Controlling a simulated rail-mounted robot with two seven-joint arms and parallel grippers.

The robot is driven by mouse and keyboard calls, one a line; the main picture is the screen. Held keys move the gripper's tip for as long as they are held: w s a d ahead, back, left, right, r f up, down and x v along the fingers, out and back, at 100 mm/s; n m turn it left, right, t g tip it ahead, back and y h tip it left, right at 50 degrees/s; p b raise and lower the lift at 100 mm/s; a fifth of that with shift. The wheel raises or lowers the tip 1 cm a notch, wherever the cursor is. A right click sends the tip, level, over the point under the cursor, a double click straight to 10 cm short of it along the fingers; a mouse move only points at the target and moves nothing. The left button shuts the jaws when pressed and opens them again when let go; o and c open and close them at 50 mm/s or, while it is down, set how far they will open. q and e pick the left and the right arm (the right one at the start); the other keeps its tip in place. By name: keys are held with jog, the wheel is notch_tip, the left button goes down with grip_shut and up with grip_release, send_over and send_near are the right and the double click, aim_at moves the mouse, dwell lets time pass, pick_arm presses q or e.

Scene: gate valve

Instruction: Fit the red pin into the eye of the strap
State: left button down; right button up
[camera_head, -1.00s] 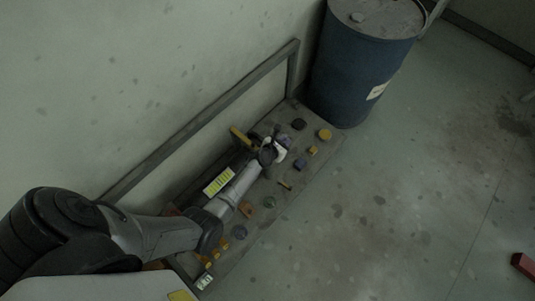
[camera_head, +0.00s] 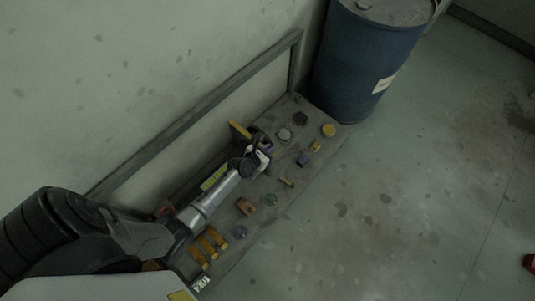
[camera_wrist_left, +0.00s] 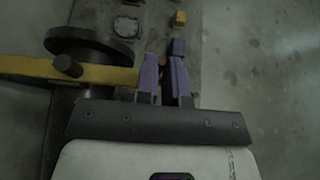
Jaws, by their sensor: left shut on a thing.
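My left gripper (camera_head: 262,152) is over the grey bench, on its wall side, beside a yellow bar (camera_head: 239,131). In the left wrist view its two purple fingers (camera_wrist_left: 164,78) are close together. They are shut on a small reddish-brown thing (camera_wrist_left: 163,64), mostly hidden between them; I cannot tell whether it is the red pin. The yellow bar (camera_wrist_left: 28,69) also runs in from the left there, by a dark round disc (camera_wrist_left: 90,44), with its end near the left finger. I cannot make out the strap or its eye. My right gripper is not in view.
A frame rail (camera_head: 200,108) runs along the wall. A blue barrel (camera_head: 354,62) stands at the far end. The floor at right is mostly clear.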

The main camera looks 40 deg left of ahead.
pick_arm(q)
jog(key=shift+s+f, duration=0.25)
jog(key=shift+f, duration=0.7)
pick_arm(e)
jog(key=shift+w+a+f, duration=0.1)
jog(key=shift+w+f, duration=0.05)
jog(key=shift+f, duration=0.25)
pick_arm(q)
jog(key=c, duration=1.6)
grip_release()
jog(key=o, duration=0.4)
jog(key=shift+s+r, duration=0.1)
jog(key=shift+s, duration=0.05)
jog(key=shift+r, duration=0.2)
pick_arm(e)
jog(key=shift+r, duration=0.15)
